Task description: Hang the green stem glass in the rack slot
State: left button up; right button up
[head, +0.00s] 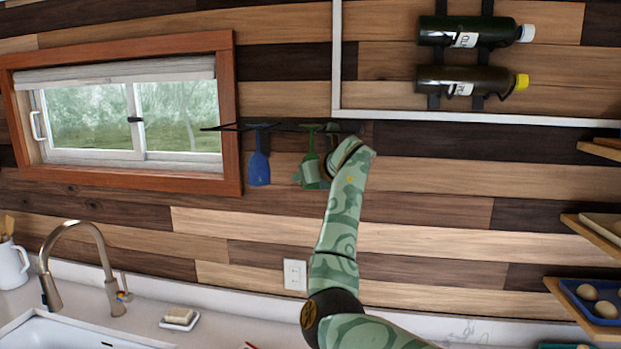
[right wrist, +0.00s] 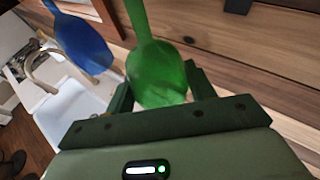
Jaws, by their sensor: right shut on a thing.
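The green stem glass (head: 310,160) hangs upside down, stem up, just under the dark rack (head: 225,128) on the wall. In the right wrist view its bowl (right wrist: 157,72) sits between the fingers of my right gripper (right wrist: 160,82), which is shut on it. The stem runs up out of the top of that view. In the head view the stem top reaches rack height, but I cannot tell whether the foot rests in a slot. My left gripper is not in view.
A blue stem glass (head: 259,166) hangs upside down from the rack, left of the green one. A window frame (head: 232,120) is close on the left. A white metal frame (head: 450,118) and two bottles (head: 462,32) are above right. The sink faucet (head: 85,225) is lower left.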

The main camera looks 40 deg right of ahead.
jog(key=o, duration=1.1)
jog(key=shift+s+r, duration=0.15)
jog(key=shift+s, duration=0.35)
jog(key=b+v, duration=0.2)
jog(key=v, duration=1.3)
jog(key=shift+s+a+r+b, duration=0.1)
jog(key=shift+a+r+b, duration=0.1)
jog(key=shift+b, duration=0.2)
